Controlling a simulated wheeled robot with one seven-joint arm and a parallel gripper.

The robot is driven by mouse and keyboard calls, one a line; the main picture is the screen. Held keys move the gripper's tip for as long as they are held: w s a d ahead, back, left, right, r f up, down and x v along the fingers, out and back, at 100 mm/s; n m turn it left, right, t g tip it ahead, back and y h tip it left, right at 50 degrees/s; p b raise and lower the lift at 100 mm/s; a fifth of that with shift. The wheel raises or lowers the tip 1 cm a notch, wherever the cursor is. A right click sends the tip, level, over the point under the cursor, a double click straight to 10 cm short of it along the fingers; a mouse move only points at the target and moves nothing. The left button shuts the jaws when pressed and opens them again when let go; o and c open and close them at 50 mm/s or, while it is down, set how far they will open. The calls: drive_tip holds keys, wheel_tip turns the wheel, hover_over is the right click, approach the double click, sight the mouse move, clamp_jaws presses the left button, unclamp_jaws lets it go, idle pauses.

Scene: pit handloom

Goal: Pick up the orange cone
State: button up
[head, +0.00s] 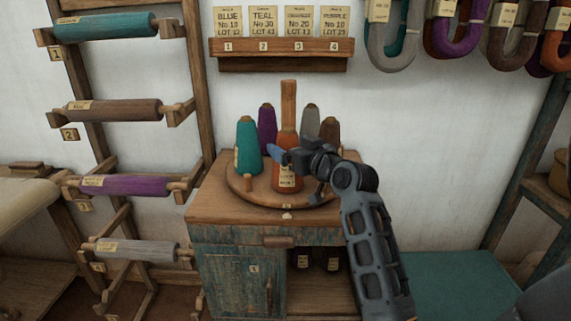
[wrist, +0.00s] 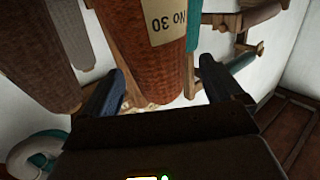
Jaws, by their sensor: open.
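The orange cone (head: 287,180) stands at the front of a round wooden turntable (head: 250,196) on a small cabinet, with a paper label on its side. In the wrist view the orange cone (wrist: 150,65) fills the middle, tilted in the picture, its label upside down. My gripper (head: 290,158) is at the cone, partly in front of it. In the wrist view my gripper (wrist: 165,82) is open, with one dark blue finger on each side of the cone. I cannot tell whether either finger touches it.
A teal cone (head: 247,148), purple cone (head: 266,124), grey cone (head: 310,120) and brown cone (head: 330,132) share the turntable around a wooden post (head: 288,100). A card shelf (head: 280,62) hangs above. A spool rack (head: 125,110) stands at left.

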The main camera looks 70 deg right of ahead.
drive_tip(key=p+x, duration=0.1)
drive_tip(key=x, duration=0.3)
drive_tip(key=shift+w+d, duration=0.1)
drive_tip(key=shift+d, duration=0.1)
drive_tip(key=c, duration=1.6)
drive_tip(key=shift+o, duration=0.2)
